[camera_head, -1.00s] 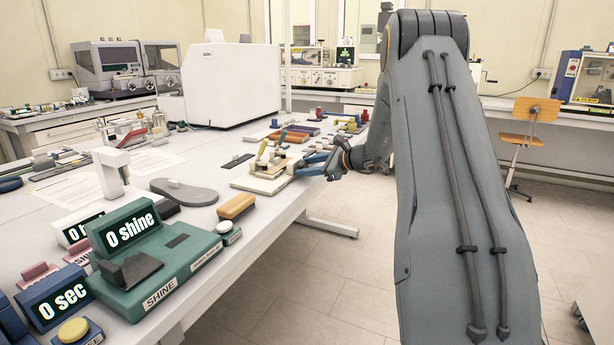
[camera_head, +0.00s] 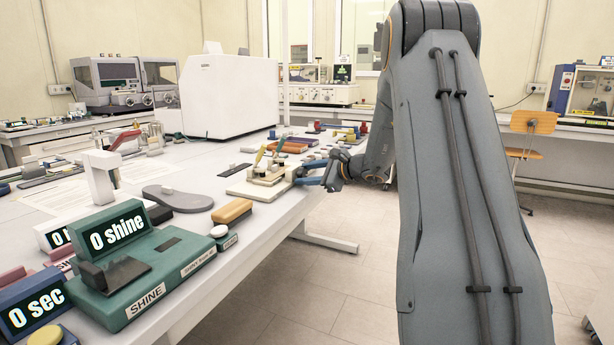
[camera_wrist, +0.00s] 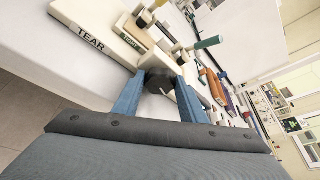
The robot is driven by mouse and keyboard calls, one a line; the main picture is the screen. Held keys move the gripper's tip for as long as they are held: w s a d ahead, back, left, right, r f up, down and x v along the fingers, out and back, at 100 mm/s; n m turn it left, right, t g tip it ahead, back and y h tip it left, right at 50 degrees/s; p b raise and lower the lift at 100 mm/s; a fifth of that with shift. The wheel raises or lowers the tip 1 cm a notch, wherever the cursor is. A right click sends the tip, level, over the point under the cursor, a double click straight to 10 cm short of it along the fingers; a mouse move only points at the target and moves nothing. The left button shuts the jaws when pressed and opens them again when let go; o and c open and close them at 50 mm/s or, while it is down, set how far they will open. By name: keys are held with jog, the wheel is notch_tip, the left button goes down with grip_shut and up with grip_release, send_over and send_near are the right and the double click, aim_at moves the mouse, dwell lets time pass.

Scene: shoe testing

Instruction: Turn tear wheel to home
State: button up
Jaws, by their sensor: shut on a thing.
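The tear tester is a cream block labelled TEAR (camera_wrist: 90,42) at the table's right edge; it also shows in the head view (camera_head: 258,186). A dark wheel (camera_wrist: 160,80) sits on its side facing my arm. My gripper (camera_wrist: 158,88) is shut on this wheel, with one blue finger on each side of it. In the head view my gripper (camera_head: 312,176) reaches the tester from the right. The wheel's markings and its turned position cannot be made out. A green handle (camera_wrist: 208,42) and a yellow handle stick up from the tester.
A green SHINE unit (camera_head: 150,265) stands at the near left, with a tan brush (camera_head: 232,211) beside it. A grey sole shape (camera_head: 178,198) lies left of the tester. Several small coloured items lie behind it. The floor right of the table is open.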

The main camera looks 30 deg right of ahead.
jog(key=o, duration=1.1)
jog(key=shift+c, duration=0.2)
jog(key=shift+m+p, duration=0.3)
jog(key=shift+p, duration=0.7)
